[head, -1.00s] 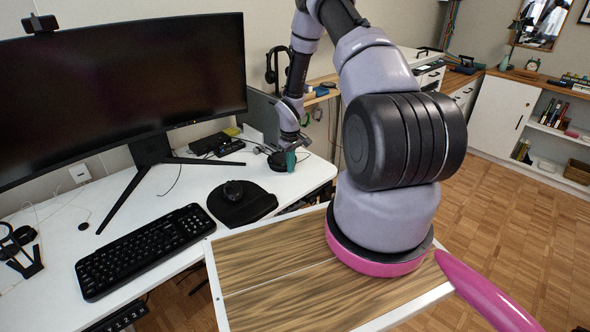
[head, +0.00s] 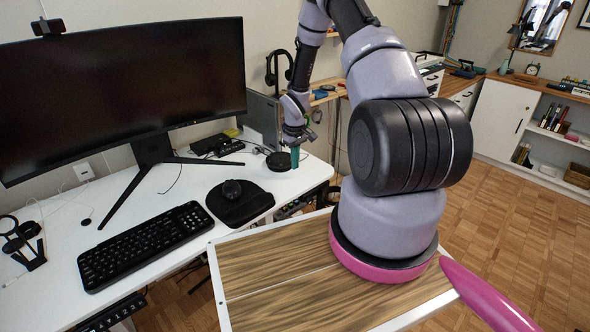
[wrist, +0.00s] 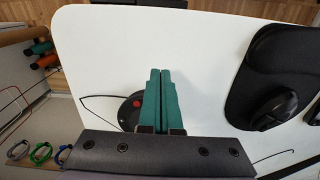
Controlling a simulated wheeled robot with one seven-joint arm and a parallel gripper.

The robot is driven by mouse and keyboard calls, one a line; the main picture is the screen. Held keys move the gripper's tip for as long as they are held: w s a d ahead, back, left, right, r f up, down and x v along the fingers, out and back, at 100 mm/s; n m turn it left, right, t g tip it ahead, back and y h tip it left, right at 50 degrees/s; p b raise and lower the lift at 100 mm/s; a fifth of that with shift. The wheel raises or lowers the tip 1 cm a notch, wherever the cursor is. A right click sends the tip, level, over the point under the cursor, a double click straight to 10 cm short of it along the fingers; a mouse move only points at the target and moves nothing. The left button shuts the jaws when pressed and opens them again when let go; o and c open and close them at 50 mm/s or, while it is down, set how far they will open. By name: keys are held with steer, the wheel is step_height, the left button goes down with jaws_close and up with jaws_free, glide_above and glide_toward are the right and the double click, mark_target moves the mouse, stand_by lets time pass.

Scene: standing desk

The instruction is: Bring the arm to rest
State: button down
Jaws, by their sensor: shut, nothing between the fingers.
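My gripper (head: 295,157) is at the far right end of the white desk (head: 130,226), pointing down. In the wrist view my gripper (wrist: 160,75) shows two teal fingers lying side by side, shut with nothing between them. Beyond the fingers is the white desk top (wrist: 205,50). A round black disc with a red spot (wrist: 132,108) lies on the desk partly behind the fingers. It also shows in the head view as a black disc (head: 277,162) beside the fingers. I cannot tell the exact gap between fingertips and desk.
A mouse (head: 231,188) sits on a black pad (head: 245,207), with a keyboard (head: 143,245) to the left. The large monitor (head: 120,90) stands behind. Headphones (head: 275,70) hang near the wall. Cable coils (wrist: 40,153) show beside the desk. Floor (head: 510,210) is open at right.

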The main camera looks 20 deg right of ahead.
steer(key=s+a+r+m+t, duration=0.1)
steer(key=s+r, duration=0.1)
steer(key=r, duration=1)
steer(key=s+a+r+m+t, duration=0.1)
steer(key=s+r+m, duration=0.1)
steer(key=r, duration=0.9)
steer(key=s+a+r+m+t, duration=0.1)
steer(key=s+r, duration=0.2)
steer(key=r, duration=0.9)
steer(key=s+a+r+m+t+y, duration=0.1)
steer(key=s+a+r+m+t, duration=0.1)
steer(key=s+r, duration=0.6)
steer(key=s+a+r+m+t+y, duration=0.1)
steer(key=s+a+r, duration=0.3)
steer(key=s, duration=1)
steer(key=shift+s+r+m+t, duration=0.15)
steer(key=shift+r+m+t, duration=0.4)
steer(key=shift+r, duration=1.3)
steer(key=shift+a, duration=0.1)
